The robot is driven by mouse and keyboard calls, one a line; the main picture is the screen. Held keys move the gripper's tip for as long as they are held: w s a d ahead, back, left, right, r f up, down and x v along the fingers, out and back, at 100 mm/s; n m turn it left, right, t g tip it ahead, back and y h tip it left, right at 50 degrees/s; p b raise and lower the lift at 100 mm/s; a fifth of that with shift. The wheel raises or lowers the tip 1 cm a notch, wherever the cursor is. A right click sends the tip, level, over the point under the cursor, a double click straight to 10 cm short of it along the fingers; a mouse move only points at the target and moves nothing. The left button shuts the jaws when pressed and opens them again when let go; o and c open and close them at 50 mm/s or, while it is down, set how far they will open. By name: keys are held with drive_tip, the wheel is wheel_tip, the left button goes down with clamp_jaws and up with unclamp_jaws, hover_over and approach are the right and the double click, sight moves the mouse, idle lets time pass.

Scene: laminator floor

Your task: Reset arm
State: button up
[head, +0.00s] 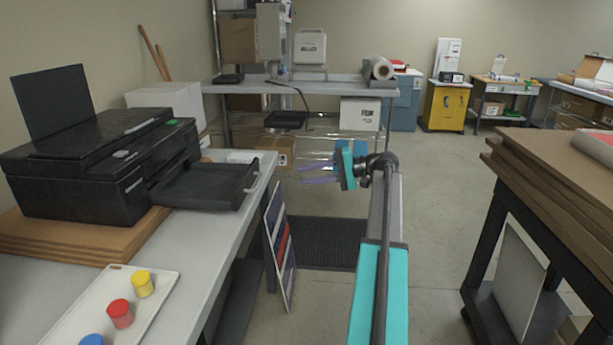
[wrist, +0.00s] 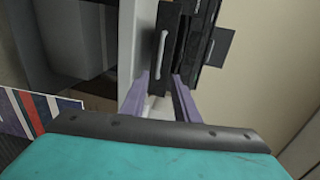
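My gripper (head: 302,174) is held out in front of me over the floor gap, to the right of the near table. Its purple fingers point left in the head view. In the wrist view my gripper (wrist: 159,85) shows its two fingers apart, with nothing between them. The teal arm stretches forward from the bottom of the head view. The black printer (head: 100,165) on the table lies beyond the fingers, and it also shows in the wrist view (wrist: 200,35), tilted.
The grey table (head: 215,240) at left bears a white tray (head: 150,310) with yellow, red and blue pots. A striped board (head: 279,250) leans by the table. A cart with stacked brown boards (head: 550,180) stands at right. Open floor (head: 430,190) lies between.

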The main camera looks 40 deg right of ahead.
drive_tip(key=w+a+f+g+h, duration=0.1)
drive_tip(key=w+a+f+g, duration=0.15)
drive_tip(key=a+f, duration=1.1)
drive_tip(key=w+a+f+g, duration=0.1)
drive_tip(key=a+f+g, duration=0.3)
drive_tip(key=a+f, duration=0.95)
drive_tip(key=s+a+f+n+g+h, duration=0.15)
drive_tip(key=s+a+f, duration=0.35)
drive_tip(key=f, duration=0.5)
drive_tip(key=s+a+f+n+g, duration=0.1)
drive_tip(key=s+a+f+g, duration=0.4)
drive_tip(key=f, duration=0.6)
drive_tip(key=s+a+f+n+g+h, duration=0.1)
drive_tip(key=s+a+f+n+h, duration=0.1)
drive_tip(key=s+f, duration=0.3)
drive_tip(key=s+a+f+n+g+h, duration=0.1)
drive_tip(key=s+a+f+n+h, duration=0.2)
drive_tip(key=s, duration=1)
drive_tip(key=s+a+f+n+g+h+p, duration=0.1)
drive_tip(key=s+a+f+n+g+h, duration=0.1)
drive_tip(key=s+a+f, duration=0.4)
drive_tip(key=s+f, duration=0.1)
drive_tip(key=s, duration=0.2)
drive_tip(key=shift+s+f+h, duration=0.3)
drive_tip(key=shift+s+h, duration=0.05)
drive_tip(key=shift+s, duration=0.05)
